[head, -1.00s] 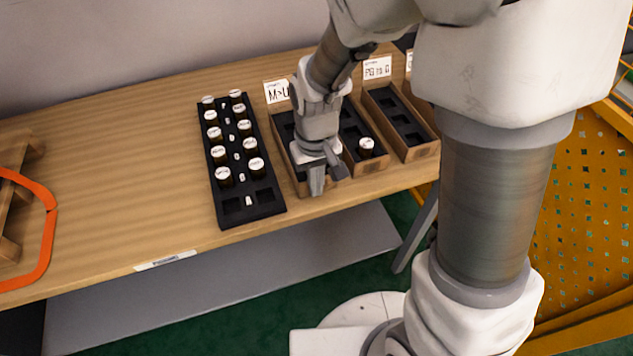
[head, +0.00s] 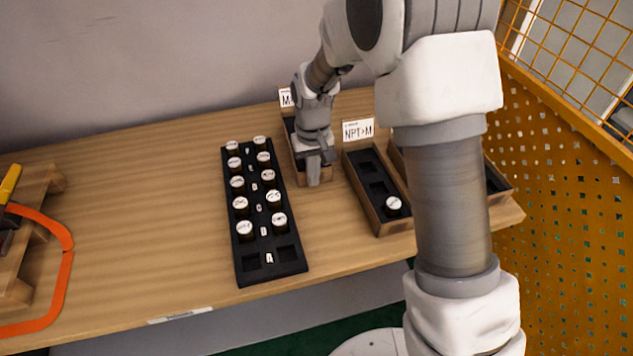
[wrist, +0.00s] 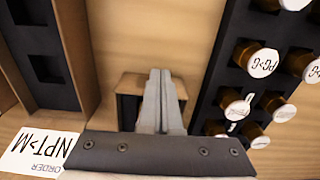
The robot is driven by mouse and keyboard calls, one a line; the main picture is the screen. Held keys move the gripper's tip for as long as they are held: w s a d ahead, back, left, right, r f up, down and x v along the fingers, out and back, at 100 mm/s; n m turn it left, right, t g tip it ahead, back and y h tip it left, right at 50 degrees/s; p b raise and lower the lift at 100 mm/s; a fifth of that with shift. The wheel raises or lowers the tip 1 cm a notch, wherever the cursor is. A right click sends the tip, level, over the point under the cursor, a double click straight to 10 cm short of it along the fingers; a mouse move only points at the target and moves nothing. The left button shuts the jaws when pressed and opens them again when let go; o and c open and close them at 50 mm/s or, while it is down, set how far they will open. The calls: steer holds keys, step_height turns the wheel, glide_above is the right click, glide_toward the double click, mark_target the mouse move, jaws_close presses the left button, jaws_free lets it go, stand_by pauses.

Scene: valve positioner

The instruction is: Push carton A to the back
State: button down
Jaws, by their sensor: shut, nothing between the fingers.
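No letter A can be read on any carton. A narrow brown carton (head: 299,168) with a partly hidden label starting with M (head: 286,97) stands right of the black rack, farther back than its neighbour. My gripper (head: 314,172) is shut and empty, pointing down at this carton's front end. In the wrist view my closed fingers (wrist: 160,85) overlap the carton's front end (wrist: 132,82); whether they touch it is unclear. My arm hides much of the carton.
The black rack (head: 255,255) holds several white-capped bottles, close on the left. The NPT>M carton (head: 390,226) with one bottle (head: 393,205) stands on the right. Another carton (head: 496,179) is partly behind my arm.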

steer(key=shift+w+a, duration=0.25)
steer(key=shift+w, duration=0.65)
steer(key=shift+s, duration=0.15)
